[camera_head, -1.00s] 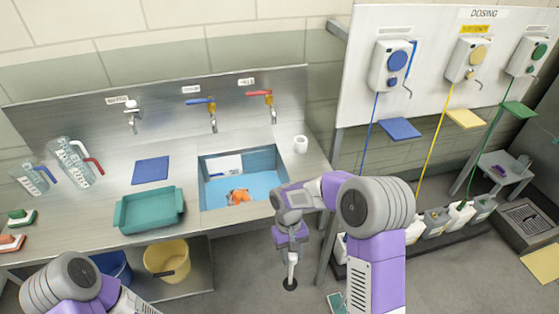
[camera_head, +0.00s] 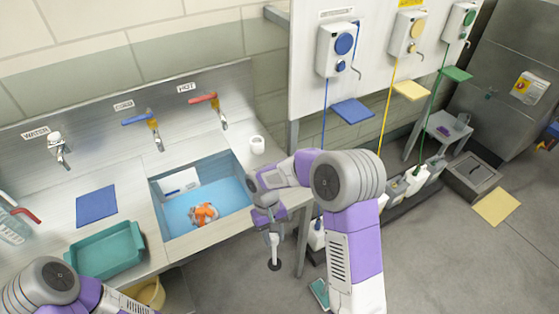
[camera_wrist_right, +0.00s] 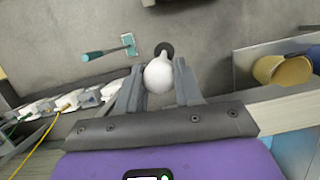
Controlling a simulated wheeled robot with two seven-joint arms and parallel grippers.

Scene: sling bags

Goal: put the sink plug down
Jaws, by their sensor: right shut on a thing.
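The sink plug (camera_head: 275,250) has a pale upright stem and a dark round foot. My right gripper (camera_head: 270,222) is shut on the top of it and holds it hanging over the floor, just right of the counter's front edge. In the right wrist view the plug's white rounded top (camera_wrist_right: 158,75) sits between the two fingers, with its dark foot (camera_wrist_right: 165,49) beyond. Only part of my left arm shows at lower left in the head view; its gripper is out of view.
The sink (camera_head: 190,220) holds blue water and an orange thing (camera_head: 203,214). A white cup (camera_head: 257,144) stands on the counter at the sink's right. A teal tray (camera_head: 105,250) and a blue mat (camera_head: 97,205) lie to the left. Containers (camera_head: 400,185) line the wall at right.

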